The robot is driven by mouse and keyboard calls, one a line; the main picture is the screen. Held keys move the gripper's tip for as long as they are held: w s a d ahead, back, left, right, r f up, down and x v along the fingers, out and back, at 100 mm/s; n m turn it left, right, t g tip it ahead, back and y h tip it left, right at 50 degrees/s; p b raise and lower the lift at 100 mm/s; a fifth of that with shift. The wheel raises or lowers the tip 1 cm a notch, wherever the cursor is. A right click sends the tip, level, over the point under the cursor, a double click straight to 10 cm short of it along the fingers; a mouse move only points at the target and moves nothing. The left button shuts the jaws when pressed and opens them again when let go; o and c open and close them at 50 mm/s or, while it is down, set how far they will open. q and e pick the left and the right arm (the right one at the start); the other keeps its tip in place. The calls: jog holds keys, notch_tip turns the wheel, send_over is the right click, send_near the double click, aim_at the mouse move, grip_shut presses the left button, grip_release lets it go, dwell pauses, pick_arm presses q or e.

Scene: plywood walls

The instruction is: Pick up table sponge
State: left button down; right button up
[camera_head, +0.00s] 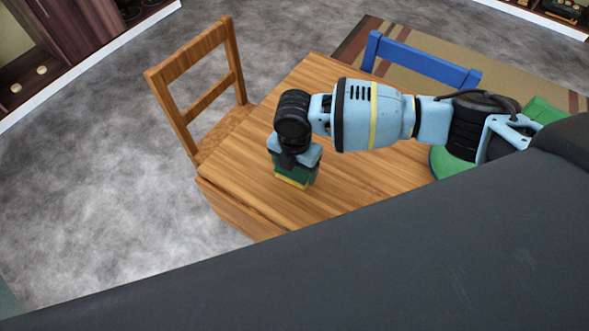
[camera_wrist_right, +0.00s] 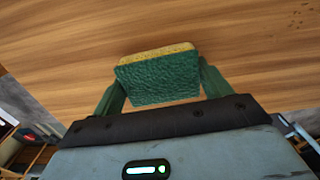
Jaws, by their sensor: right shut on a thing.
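The sponge (camera_head: 292,183) is green with a yellow layer. In the head view it shows below my right gripper (camera_head: 296,168), over the near left part of the wooden table (camera_head: 250,165). In the right wrist view the sponge (camera_wrist_right: 158,78) sits between the two green fingers of my right gripper (camera_wrist_right: 162,88), which is shut on it. The wood grain of the table fills the background there. I cannot tell whether the sponge touches the tabletop. My left gripper is not in view.
A wooden chair (camera_head: 190,85) stands at the table's left side. A blue chair (camera_head: 420,62) stands at the far side, on a striped rug (camera_head: 400,80). A green round thing (camera_head: 450,165) is partly hidden behind my right arm. The left part of the tabletop is clear.

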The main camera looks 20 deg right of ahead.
jog(key=shift+r, duration=0.15)
jog(key=shift+r, duration=0.25)
notch_tip(320, 180, up, 3)
jog(key=shift+w+r, duration=0.1)
jog(key=s+d, duration=0.7)
jog(key=s+d+r, duration=0.1)
jog(key=s+d, duration=0.3)
jog(key=shift+s+d+p, duration=0.15)
jog(key=shift+d+p, duration=0.1)
jog(key=shift+p, duration=0.15)
